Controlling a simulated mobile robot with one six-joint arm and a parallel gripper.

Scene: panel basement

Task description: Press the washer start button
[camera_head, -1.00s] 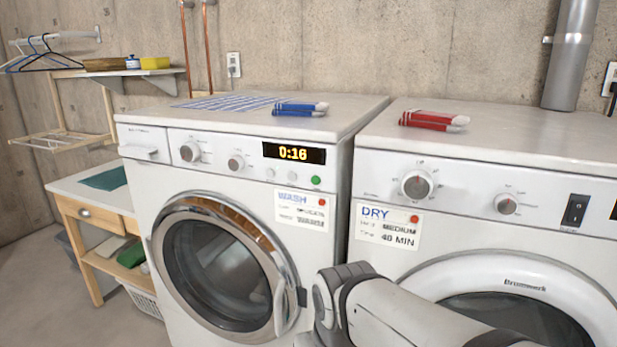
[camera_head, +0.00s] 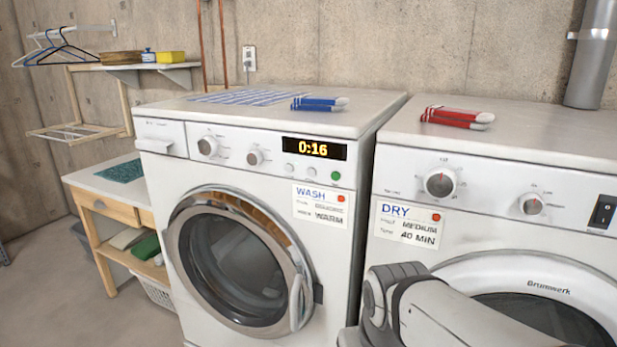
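The washer (camera_head: 165,220) is the white front-loader at centre left, with its round door closed. Its display (camera_head: 314,149) reads 0:16 in orange digits. Below the display are two small pale buttons (camera_head: 300,170) and a green round button (camera_head: 336,176) at the right. A WASH card (camera_head: 320,204) with a red dot sits under them. My arm shows at the lower right in front of the dryer. My gripper is not in view.
The dryer (camera_head: 400,270) stands right of the washer, with dials, a black rocker switch (camera_head: 603,212) and a DRY card (camera_head: 407,224). Blue socks (camera_head: 318,104) and red socks (camera_head: 455,117) lie on top. A wooden side table (camera_head: 88,185) stands at left.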

